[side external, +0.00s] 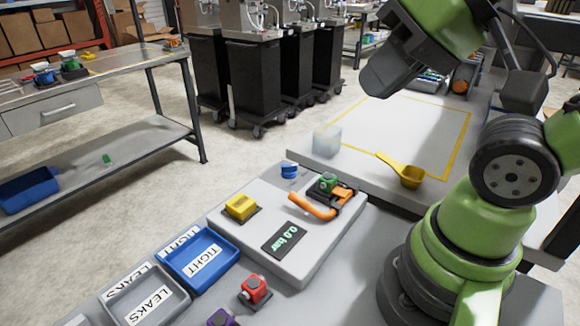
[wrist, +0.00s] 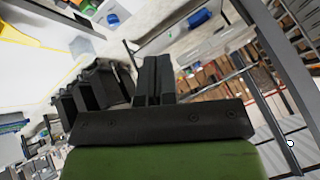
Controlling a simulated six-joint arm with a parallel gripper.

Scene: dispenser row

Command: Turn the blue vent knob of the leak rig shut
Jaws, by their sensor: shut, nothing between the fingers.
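The leak rig (side external: 255,215) is a pale grey box on the bench in the side view. Its blue vent knob (side external: 289,170) stands at the far edge; its turn position is too small to tell. A blue round shape near the top of the wrist view looks like the same knob (wrist: 112,18). My gripper (wrist: 152,80) is shut and empty, raised well away from the knob.
A blue TIGHT tray (side external: 198,258) and grey LEAKS tray (side external: 145,298) lie left of the rig. A red-topped part (side external: 255,290) and a purple part (side external: 220,317) stand in front. A translucent cube (side external: 327,139) and yellow scoop (side external: 408,175) lie behind, near the knob.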

